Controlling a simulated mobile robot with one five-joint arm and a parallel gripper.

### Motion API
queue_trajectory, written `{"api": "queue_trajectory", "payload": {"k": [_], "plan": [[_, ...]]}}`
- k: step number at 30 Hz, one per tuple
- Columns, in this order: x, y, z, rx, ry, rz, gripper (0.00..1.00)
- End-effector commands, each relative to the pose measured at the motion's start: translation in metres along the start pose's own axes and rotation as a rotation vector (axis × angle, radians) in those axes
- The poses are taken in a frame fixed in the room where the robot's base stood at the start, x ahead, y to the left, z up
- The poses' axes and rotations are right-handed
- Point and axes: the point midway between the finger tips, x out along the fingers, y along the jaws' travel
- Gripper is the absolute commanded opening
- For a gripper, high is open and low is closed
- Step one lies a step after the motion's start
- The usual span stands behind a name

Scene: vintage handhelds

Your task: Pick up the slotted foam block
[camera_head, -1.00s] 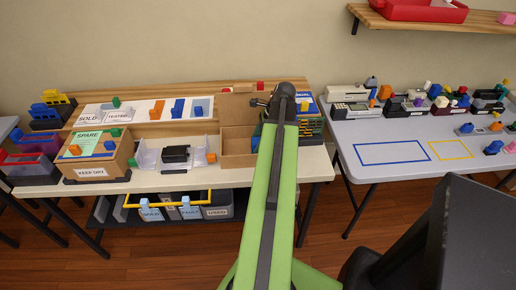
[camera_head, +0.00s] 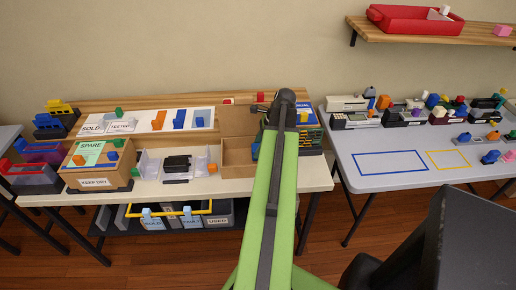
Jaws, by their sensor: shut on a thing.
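My green arm reaches forward over the middle table, with its dark end joint at the back edge. My gripper (camera_head: 262,107) shows only as a small dark shape left of that joint, above the right side of an open brown cardboard box (camera_head: 238,171). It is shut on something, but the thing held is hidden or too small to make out. I cannot pick out the slotted foam block for certain. A black block-like object (camera_head: 177,163) sits in a clear tray (camera_head: 148,168) left of the cardboard box, apart from my gripper.
A colourful stack (camera_head: 308,133) stands close right of my arm. The grey table (camera_head: 400,215) at right holds several devices behind blue and yellow outlines. A wooden shelf (camera_head: 440,33) carries a red tray (camera_head: 400,19).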

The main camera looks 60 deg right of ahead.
Motion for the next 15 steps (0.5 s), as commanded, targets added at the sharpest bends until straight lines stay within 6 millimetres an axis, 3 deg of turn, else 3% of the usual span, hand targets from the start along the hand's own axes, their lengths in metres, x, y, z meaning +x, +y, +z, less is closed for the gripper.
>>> {"api": "queue_trajectory", "payload": {"k": [1,15], "plan": [[-0.016,0.0,0.007,0.0,0.0,0.0,0.21],[-0.123,0.0,0.051,0.0,0.0,0.0,0.21]]}}
